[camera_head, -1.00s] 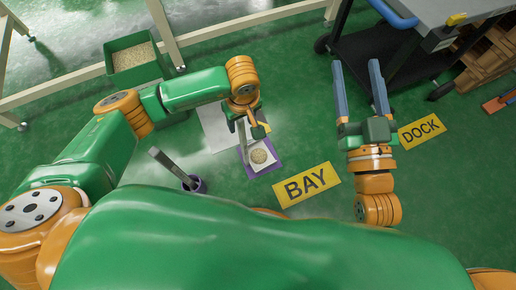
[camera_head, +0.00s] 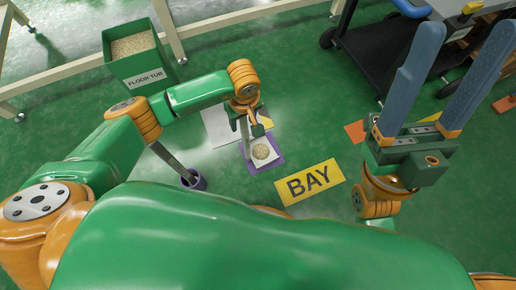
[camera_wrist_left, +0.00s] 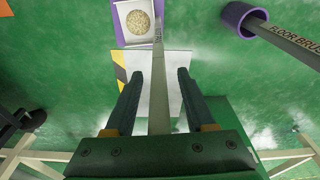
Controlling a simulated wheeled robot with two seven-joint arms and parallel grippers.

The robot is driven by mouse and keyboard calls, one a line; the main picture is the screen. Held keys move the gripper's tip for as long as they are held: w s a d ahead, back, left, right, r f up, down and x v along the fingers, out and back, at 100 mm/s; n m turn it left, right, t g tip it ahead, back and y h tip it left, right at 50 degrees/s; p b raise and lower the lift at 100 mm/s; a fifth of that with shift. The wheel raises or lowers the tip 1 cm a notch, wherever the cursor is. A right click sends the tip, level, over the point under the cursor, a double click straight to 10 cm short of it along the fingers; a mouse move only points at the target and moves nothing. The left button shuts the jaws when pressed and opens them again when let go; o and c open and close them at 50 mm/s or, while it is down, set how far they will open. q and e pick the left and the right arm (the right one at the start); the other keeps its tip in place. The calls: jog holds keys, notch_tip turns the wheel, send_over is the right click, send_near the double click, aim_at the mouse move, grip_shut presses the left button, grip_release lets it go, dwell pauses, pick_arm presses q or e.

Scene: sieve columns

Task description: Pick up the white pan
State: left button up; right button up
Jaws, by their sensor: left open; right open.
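The white pan (camera_head: 261,153), square with a pile of tan grains in it, sits on a purple base on the floor. It also shows at the top of the left wrist view (camera_wrist_left: 120,10). Its long grey handle (camera_wrist_left: 158,90) runs between the two fingers of my left gripper (camera_wrist_left: 159,75), which is open, with a finger apart on either side. In the head view my left gripper (camera_head: 252,130) is just beyond the pan and hides part of it. My right gripper (camera_head: 468,32) is open and empty, raised at the right, away from the pan.
A purple holder (camera_head: 194,181) with a floor brush handle stands left of the pan. A yellow BAY sign (camera_head: 310,183) lies right of it. A green floor tub (camera_head: 137,72) of grains is at the back left. A dark cart (camera_head: 367,45) stands at the back right.

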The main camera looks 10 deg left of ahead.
pick_arm(q)
grip_shut()
dwell(1.5)
